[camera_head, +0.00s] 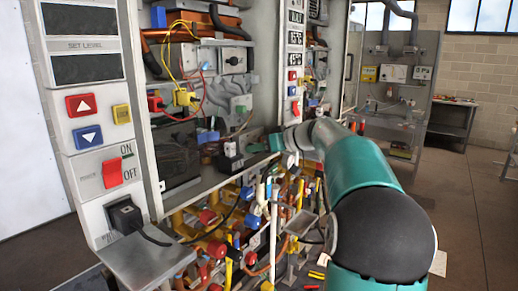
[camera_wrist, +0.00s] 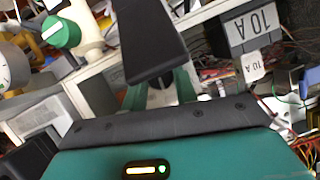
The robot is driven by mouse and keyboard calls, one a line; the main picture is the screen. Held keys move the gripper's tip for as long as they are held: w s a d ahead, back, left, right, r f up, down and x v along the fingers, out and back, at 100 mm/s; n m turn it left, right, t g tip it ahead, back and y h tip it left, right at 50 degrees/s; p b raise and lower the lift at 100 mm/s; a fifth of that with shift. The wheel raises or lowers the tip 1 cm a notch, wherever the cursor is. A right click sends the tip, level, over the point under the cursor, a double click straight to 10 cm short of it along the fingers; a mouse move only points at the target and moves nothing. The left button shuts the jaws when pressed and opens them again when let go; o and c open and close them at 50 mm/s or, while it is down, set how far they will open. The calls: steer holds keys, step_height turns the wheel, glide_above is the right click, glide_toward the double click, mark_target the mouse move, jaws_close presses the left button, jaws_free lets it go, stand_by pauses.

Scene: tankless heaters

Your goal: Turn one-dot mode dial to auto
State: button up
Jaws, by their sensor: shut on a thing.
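My gripper (camera_head: 262,146) reaches into the lower front of the open heater cabinet in the head view, beside a small black box (camera_head: 230,158). In the wrist view my gripper (camera_wrist: 160,72) is shut, and its dark finger covers what lies between the tips. I cannot tell what it holds, and no dial with a single dot or an auto mark can be read. A green round knob (camera_wrist: 62,32) with a white line shows at the upper left, apart from the fingers. A black knob (camera_head: 234,60) sits on a grey box higher in the cabinet.
A grey box marked 10A (camera_wrist: 250,28) stands close to the right of my gripper. Crowded pipes and coloured valves (camera_head: 215,250) lie below. A control panel (camera_head: 85,108) with arrow buttons and a red switch is at left. Open floor (camera_head: 470,200) lies at right.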

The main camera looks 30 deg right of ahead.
stand_by(0.4)
steer(key=o, duration=0.7)
steer(key=v, duration=1.3)
steer(key=shift+s+r, duration=0.2)
steer(key=shift+s, duration=0.2)
steer(key=shift+s, duration=0.1)
